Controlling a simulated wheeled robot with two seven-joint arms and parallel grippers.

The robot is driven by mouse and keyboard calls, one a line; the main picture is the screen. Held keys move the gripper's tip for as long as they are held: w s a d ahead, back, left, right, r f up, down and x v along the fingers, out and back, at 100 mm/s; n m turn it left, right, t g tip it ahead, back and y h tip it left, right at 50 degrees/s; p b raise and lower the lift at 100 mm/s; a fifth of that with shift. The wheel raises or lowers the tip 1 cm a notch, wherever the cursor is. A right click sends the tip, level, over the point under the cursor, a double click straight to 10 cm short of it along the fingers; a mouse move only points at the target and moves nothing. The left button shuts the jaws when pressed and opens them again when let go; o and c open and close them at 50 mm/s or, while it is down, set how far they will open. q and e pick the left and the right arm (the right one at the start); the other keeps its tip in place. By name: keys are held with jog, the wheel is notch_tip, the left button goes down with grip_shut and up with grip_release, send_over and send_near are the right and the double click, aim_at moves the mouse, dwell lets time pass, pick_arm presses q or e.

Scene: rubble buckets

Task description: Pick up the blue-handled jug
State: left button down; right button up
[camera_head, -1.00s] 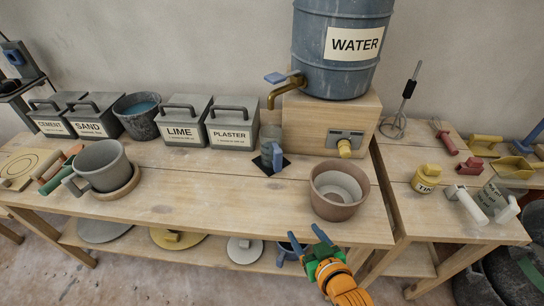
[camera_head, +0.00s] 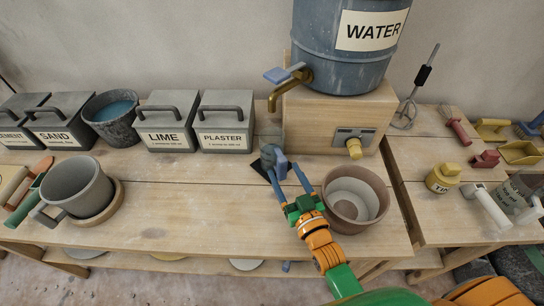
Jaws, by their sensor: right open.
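The blue-handled jug (camera_head: 269,146) stands on the bench by the dark square, left of the wooden block under the water barrel. Its body looks clear and is partly hidden; its blue handle (camera_head: 280,166) faces me. My right gripper (camera_head: 285,175) reaches in from the lower right, with its two blue fingers apart and their tips close to the handle. I cannot tell whether they touch it. My left gripper is not in view.
A brown pot (camera_head: 362,222) stands close right of my right gripper. The brass tap (camera_head: 290,88) overhangs behind the jug. Lidded boxes, such as the plaster box (camera_head: 226,122), line the back left. A grey mug (camera_head: 78,188) sits left; bench between is clear.

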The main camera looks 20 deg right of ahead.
aim_at(284, 165)
jog(key=w, duration=0.5)
jog(key=shift+w, duration=0.15)
jog(key=shift+c, duration=0.4)
grip_shut()
jog(key=shift+r, duration=0.1)
